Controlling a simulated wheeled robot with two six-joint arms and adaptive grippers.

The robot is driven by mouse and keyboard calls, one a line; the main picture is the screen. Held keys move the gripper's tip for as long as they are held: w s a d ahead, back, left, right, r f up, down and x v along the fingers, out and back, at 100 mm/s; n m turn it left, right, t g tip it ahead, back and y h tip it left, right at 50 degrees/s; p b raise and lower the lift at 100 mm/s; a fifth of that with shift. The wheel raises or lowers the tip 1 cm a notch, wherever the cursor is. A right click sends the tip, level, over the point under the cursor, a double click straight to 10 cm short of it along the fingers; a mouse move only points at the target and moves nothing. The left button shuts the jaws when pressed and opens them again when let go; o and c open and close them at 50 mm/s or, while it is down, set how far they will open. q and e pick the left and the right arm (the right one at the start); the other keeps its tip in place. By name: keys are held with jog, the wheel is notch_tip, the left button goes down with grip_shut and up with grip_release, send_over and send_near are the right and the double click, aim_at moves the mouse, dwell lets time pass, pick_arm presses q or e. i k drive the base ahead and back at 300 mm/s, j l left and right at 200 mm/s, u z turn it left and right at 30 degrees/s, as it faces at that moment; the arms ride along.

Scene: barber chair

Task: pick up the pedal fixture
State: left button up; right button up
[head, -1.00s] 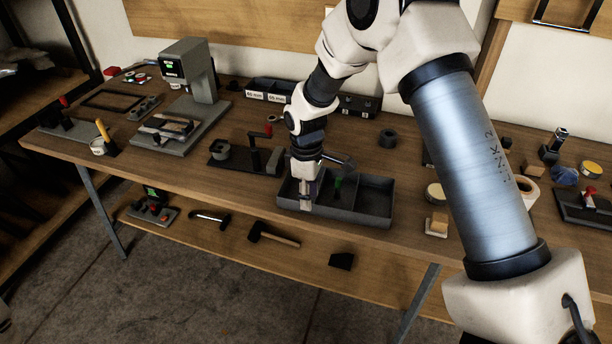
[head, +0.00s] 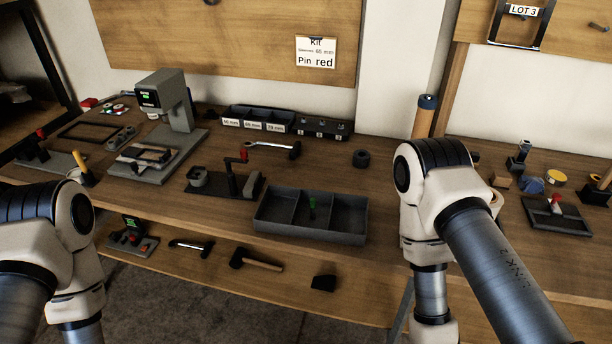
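No part is labelled as the pedal fixture, so I cannot tell for certain which it is. A dark flat fixture (head: 212,186) with a round cup, an upright post and a red-knobbed lever lies on the bench left of the grey tray; it may be the one. My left arm shows at the lower left and my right arm at the right. Both arms run down out of the picture, so both grippers are hidden.
The grey divided tray (head: 277,228) stands at the bench's front edge, with a green pin (head: 312,207) in its middle compartment. A grey press (head: 174,110) stands at the left. Labelled bins (head: 262,126) line the back. Tools such as a hammer (head: 257,263) lie on the lower shelf.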

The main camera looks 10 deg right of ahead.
aim_at(223, 175)
jog(key=i+j+z, duration=0.1)
jog(key=j+z, duration=0.65)
jog(key=z, duration=0.2)
jog(key=j+z, duration=0.45)
jog(key=k+j+z, duration=0.1)
jog(key=j+z, duration=0.35)
jog(key=k+j+z, duration=0.1)
jog(key=j+z, duration=0.2)
jog(key=z, duration=0.15)
